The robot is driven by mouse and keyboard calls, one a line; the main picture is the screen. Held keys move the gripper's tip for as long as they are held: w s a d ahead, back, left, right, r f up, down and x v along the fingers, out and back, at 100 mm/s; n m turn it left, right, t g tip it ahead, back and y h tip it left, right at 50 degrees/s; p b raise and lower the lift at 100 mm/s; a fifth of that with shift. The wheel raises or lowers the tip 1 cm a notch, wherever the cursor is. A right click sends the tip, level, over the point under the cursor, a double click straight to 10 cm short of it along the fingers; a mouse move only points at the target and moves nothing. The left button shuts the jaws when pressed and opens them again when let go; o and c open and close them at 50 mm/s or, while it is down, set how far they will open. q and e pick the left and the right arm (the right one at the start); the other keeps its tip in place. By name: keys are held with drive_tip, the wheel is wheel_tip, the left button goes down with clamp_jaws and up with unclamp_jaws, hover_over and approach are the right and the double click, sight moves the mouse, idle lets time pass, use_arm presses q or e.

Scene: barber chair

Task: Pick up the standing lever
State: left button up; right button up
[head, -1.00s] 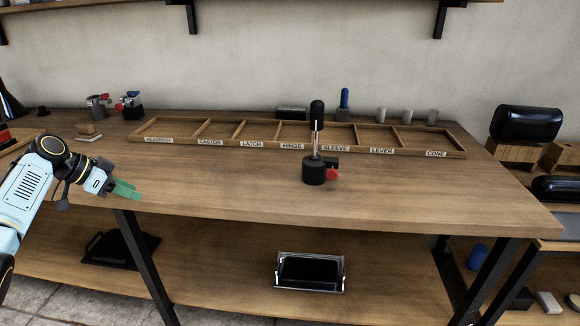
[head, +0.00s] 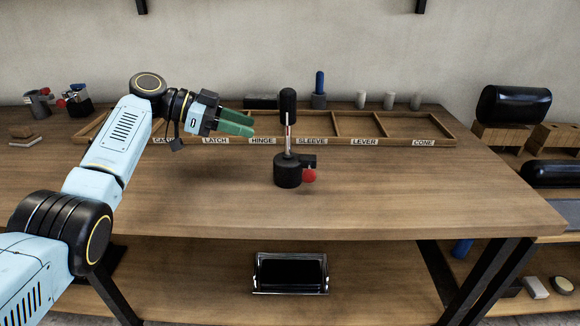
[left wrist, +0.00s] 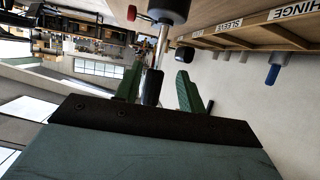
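The standing lever (head: 288,170) is upright on the workbench, with a black grip on top, a thin metal rod, and a round black base with a red knob. My left gripper (head: 248,124) points at the lever from the left, at about the height of the rod and grip. Its green fingers are apart and empty (left wrist: 158,88), and a gap separates them from the lever in the head view. My right gripper is not in view.
A wooden divided tray (head: 385,141) with labels lies behind the lever, partly hidden by my left arm. A blue-handled part (head: 319,86) and several grey cylinders stand behind it. Black cushions on wooden blocks (head: 503,138) are at right. The front bench top (head: 400,200) is clear.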

sight(279, 159)
use_arm(q)
drive_tip(key=b+x, duration=0.1)
drive_tip(key=x, duration=0.7)
drive_tip(key=shift+d+f+b, duration=0.25)
drive_tip(key=shift+d+b, duration=0.05)
clamp_jaws()
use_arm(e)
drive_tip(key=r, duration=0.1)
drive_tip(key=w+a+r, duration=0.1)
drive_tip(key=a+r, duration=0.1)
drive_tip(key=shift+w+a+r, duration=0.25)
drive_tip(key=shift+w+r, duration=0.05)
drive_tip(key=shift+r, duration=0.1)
use_arm(q)
drive_tip(key=shift+r, duration=0.1)
idle(0.4)
